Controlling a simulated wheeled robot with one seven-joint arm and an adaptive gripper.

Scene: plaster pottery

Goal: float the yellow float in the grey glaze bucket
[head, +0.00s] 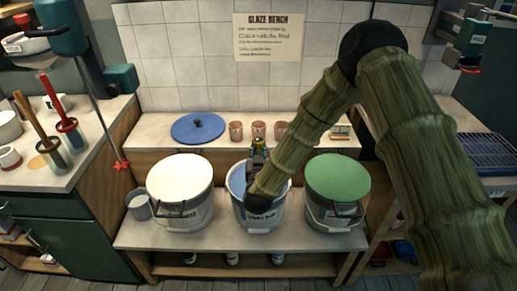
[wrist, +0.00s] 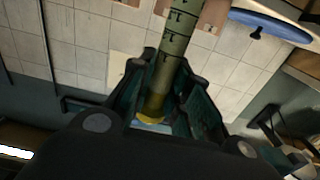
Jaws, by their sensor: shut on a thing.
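In the wrist view my gripper (wrist: 163,85) is shut on the yellow float (wrist: 180,40), a marked, olive-yellow stem with a brighter yellow part between the fingers. In the head view my gripper (head: 258,156) is over the back part of the open middle bucket, with a small yellowish piece of the float (head: 258,143) at its end. The open grey glaze bucket (head: 239,201) has a pale bluish wall and a front label. My arm hides much of its mouth, and the glaze inside cannot be made out.
A white-lidded bucket (head: 180,173) stands to the left and a green-lidded one (head: 337,177) to the right. A small grey pail (head: 140,207) is at the far left. A blue lid (head: 198,127) and several terracotta cups (head: 259,130) are on the shelf behind.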

